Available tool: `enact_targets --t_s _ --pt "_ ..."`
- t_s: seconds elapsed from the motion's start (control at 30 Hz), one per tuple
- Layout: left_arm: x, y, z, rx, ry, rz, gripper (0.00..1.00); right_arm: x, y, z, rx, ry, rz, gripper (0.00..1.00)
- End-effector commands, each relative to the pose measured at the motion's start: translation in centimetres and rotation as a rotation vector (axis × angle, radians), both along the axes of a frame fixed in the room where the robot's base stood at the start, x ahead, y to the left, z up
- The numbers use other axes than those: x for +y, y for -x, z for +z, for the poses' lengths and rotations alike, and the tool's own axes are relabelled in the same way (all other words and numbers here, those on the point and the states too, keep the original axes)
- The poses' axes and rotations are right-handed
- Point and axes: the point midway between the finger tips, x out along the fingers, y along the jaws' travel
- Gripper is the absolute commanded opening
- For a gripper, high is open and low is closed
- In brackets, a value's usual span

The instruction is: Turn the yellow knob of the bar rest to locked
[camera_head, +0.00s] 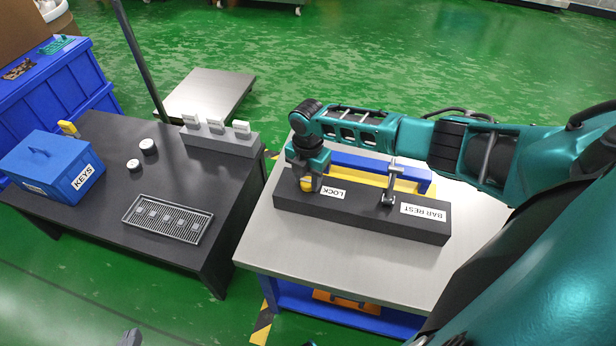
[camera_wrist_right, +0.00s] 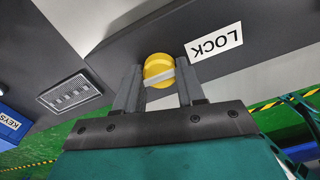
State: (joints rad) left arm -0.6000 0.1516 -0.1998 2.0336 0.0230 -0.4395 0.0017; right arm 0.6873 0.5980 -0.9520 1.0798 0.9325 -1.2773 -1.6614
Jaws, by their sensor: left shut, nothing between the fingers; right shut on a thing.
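The bar rest (camera_head: 350,212) is a long dark block lying on the light metal-topped table. It carries a LOCK label (camera_head: 333,193) and a BAR REST label (camera_head: 423,212). The yellow knob (camera_head: 306,185) is at its left end, beside the LOCK label, mostly covered by my right gripper (camera_head: 308,184). In the right wrist view the round yellow knob (camera_wrist_right: 157,66), with a pale bar across it, sits between the two fingers of my right gripper (camera_wrist_right: 158,76), which is shut on it. Only a dark tip of my left gripper (camera_head: 131,338) shows at the bottom edge, apart from everything.
A metal bracket (camera_head: 389,190) stands on the bar rest. A blue and yellow piece (camera_head: 375,170) lies behind it, under my right arm. The dark table (camera_head: 110,215) at left holds a blue KEYS box (camera_head: 45,165), a grey slotted tray (camera_head: 168,219) and two small white-topped cylinders.

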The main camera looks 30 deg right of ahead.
Motion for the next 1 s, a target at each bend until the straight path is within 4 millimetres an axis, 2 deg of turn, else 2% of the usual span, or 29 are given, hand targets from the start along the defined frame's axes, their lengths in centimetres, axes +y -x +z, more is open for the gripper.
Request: enact_targets --t_s 0.5,0.53,0.8,1.0 --pt "-0.29 0.0 0.08 0.001 0.007 0.001 0.0 0.19 0.06 0.0 0.003 -0.003 0.023 0.09" --pt "-0.29 0.0 0.08 0.001 0.007 0.001 0.0 0.19 0.06 0.0 0.003 -0.003 0.023 0.41" --pt "-0.29 0.0 0.11 0.0 0.007 0.0 0.0 0.09 0.03 0.0 0.001 -0.002 0.02 0.65" --pt "-0.28 -0.01 0.14 0.0 0.007 0.001 0.0 0.05 0.01 0.05 0.0 -0.001 0.019 0.65"
